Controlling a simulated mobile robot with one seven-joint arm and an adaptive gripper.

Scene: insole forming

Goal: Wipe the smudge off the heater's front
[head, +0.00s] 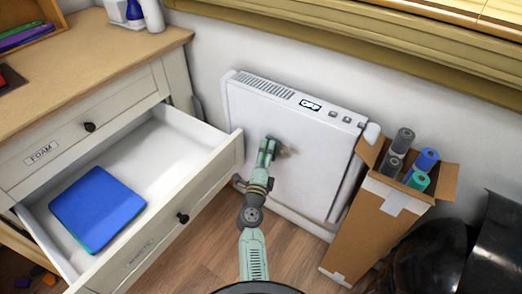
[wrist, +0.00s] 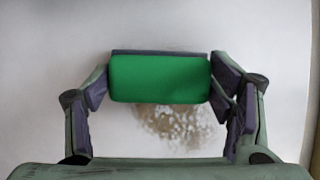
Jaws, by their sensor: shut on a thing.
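The white heater (head: 305,150) stands against the wall, with a display reading OFF on its top edge. A brownish, patchy smudge (head: 285,152) marks its front panel, and it also shows in the wrist view (wrist: 180,125). My gripper (head: 268,147) is at the heater's front, just left of the smudge in the head view. It is shut on a green block (wrist: 160,78), which looks like a foam pad or sponge. In the wrist view the block covers the area directly above the smudge. I cannot tell whether the block touches the panel.
An open drawer (head: 215,160) left of the heater holds a blue foam sheet (head: 97,207). A cardboard box (head: 370,225) with several rolls stands close on the right. A dark shiny object (head: 490,250) is at the lower right. Wooden floor (head: 295,255) shows in front.

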